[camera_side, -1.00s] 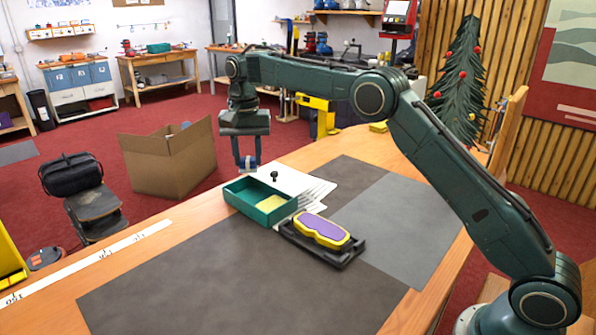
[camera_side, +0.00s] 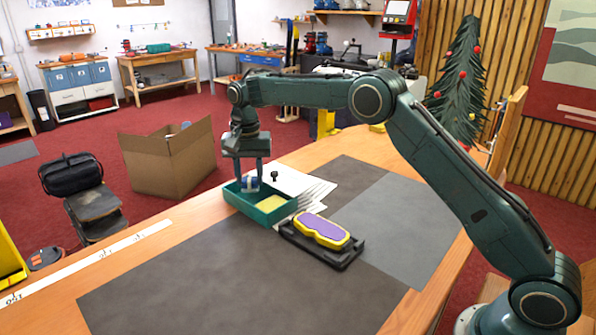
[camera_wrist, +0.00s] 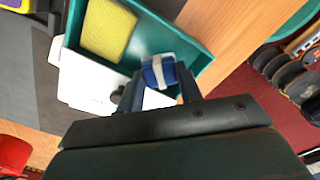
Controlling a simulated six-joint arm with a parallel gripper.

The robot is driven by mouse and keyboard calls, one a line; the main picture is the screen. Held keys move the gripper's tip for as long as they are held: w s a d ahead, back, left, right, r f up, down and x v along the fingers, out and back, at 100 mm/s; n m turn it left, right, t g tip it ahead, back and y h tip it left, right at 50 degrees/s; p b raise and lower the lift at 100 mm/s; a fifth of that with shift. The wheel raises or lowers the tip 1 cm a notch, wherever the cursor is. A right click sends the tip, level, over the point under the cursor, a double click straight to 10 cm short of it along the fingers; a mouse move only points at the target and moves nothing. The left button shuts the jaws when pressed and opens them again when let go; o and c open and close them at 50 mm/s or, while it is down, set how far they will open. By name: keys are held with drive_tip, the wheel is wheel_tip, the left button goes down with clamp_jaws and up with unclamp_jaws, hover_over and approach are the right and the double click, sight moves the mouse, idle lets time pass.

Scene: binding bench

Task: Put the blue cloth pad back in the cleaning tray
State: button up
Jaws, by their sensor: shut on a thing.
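The cleaning tray (camera_side: 257,212) is a green open box on the bench, and its wall also shows in the wrist view (camera_wrist: 203,62). A yellow sponge (camera_side: 270,203) lies in its right part; it shows in the wrist view (camera_wrist: 109,30) too. My gripper (camera_side: 250,181) is shut on the blue cloth pad (camera_wrist: 158,71), which has a white band around it. The pad (camera_side: 250,184) is at the left part of the tray, at about rim height. I cannot tell whether it touches the tray floor.
A purple and yellow pad (camera_side: 323,229) sits in a black holder (camera_side: 322,251) right of the tray. White sheets (camera_side: 305,182) and a small black knob (camera_side: 274,176) lie behind the tray. The dark mat (camera_side: 215,285) in front is clear.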

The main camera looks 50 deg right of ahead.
sight(250, 179)
drive_tip(key=shift+f, duration=1.3)
drive_tip(key=shift+f, duration=0.1)
drive_tip(key=o, duration=0.7)
wheel_tip(250, 179, up, 11)
drive_tip(key=shift+r, duration=0.6)
drive_tip(key=shift+r, duration=0.1)
